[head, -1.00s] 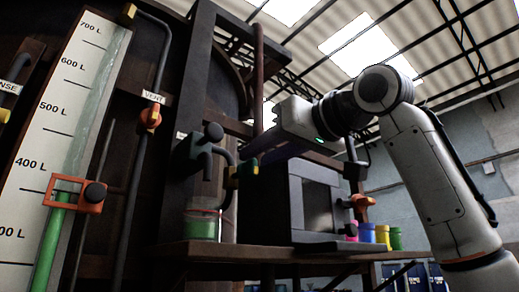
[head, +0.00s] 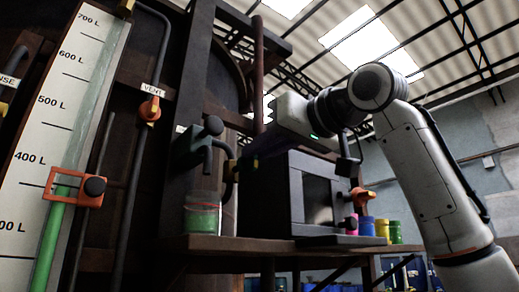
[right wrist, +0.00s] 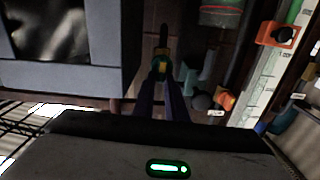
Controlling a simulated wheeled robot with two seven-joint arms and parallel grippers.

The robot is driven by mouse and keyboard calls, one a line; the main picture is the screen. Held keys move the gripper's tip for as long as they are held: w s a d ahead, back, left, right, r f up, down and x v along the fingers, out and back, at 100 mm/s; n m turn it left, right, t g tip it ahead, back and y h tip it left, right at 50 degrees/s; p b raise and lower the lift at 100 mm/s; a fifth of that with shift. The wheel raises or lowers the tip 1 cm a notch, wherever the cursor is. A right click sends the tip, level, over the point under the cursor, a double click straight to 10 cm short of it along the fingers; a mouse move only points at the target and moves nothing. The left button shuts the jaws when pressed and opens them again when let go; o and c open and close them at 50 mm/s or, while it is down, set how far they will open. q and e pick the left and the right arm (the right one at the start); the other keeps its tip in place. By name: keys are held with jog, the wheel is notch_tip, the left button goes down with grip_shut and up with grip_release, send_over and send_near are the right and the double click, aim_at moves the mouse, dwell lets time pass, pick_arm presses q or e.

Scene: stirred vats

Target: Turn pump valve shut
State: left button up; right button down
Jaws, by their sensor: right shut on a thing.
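The pump valve, with a small yellow handle, shows in the right wrist view (right wrist: 161,69) on a dark pipe, between the tips of my right gripper (right wrist: 163,85). The right gripper is shut on that handle. In the head view my right gripper (head: 246,163) reaches in from the right to the pipe beside the tap, and its dark fingers largely hide the handle. A glass jar (head: 202,216) with green liquid and a red line stands below the tap (head: 208,140). My left gripper is not in view.
A grey box with a window (head: 292,180) stands on the shelf (head: 240,243), close under my right gripper. An orange valve marked VENT (head: 149,109) and a level gauge (head: 55,118) with an orange frame (head: 60,188) are at left. Coloured pots (head: 381,230) stand at right.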

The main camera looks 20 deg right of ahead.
jog(key=shift+w+d+f+m+b, duration=0.1)
jog(key=shift+d+f+m+b, duration=0.35)
jog(key=shift+m, duration=2.4)
jog(key=shift+w+d+f+m+b, duration=0.15)
jog(key=shift+m+b, duration=0.5)
jog(key=shift+m, duration=2.25)
jog(key=shift+w+d+f+m+b, duration=0.1)
jog(key=shift+d+f+m+b, duration=0.3)
jog(key=shift+m, duration=2.45)
jog(key=shift+a+r, duration=0.1)
jog(key=shift+a, duration=0.05)
jog(key=c, duration=1.8)
grip_release()
jog(key=shift+s, duration=0.1)
